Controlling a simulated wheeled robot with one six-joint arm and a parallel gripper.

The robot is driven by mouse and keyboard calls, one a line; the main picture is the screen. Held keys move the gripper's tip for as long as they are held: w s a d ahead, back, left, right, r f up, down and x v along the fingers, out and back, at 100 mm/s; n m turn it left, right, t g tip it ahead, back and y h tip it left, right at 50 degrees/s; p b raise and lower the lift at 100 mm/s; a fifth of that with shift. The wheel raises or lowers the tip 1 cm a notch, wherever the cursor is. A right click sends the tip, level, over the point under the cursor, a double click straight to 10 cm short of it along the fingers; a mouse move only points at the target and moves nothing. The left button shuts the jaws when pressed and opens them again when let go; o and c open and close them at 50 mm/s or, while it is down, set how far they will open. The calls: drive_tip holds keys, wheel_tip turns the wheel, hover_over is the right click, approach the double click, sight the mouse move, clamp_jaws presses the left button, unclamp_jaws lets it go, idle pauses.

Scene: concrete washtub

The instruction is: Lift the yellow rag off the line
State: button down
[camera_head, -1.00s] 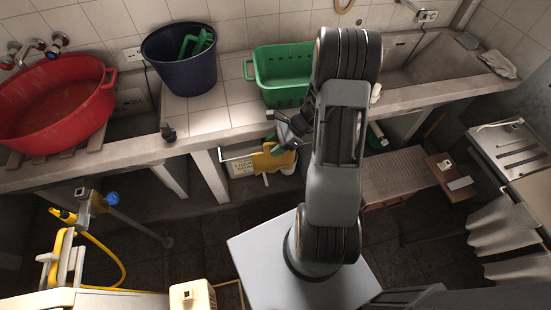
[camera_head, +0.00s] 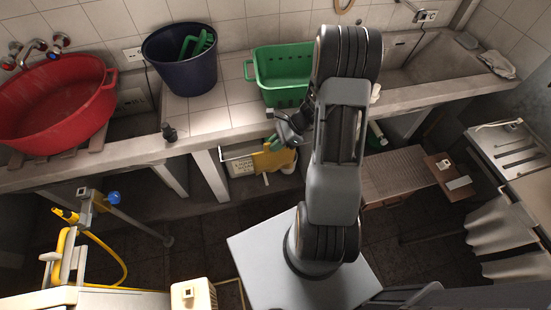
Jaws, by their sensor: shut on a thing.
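The yellow rag (camera_head: 274,160) hangs below the front edge of the concrete counter, left of my arm, by a thin white rail (camera_head: 238,155). My gripper (camera_head: 281,142) is at the rag's top edge, shut on it. The fingertips are small and partly hidden by the gripper body. I cannot tell whether the rag still touches the rail.
A green basket (camera_head: 283,92) and a dark blue bucket (camera_head: 178,84) stand on the counter (camera_head: 225,110) above. A red tub (camera_head: 52,105) is at left. A wooden bench (camera_head: 400,172) stands right of my arm.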

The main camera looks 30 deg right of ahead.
drive_tip(key=shift+r, duration=0.2)
drive_tip(key=shift+r+p, duration=0.55)
drive_tip(key=shift+p, duration=0.1)
drive_tip(key=shift+r, duration=0.35)
idle(0.4)
drive_tip(key=shift+r+t, duration=0.3)
drive_tip(key=shift+r, duration=0.15)
drive_tip(key=shift+r+p, duration=0.35)
drive_tip(key=shift+p, duration=0.2)
drive_tip(key=shift+s+r+p, duration=0.1)
drive_tip(key=shift+r+p, duration=0.2)
drive_tip(key=shift+r, duration=0.1)
drive_tip(key=shift+r, duration=0.3)
idle(0.4)
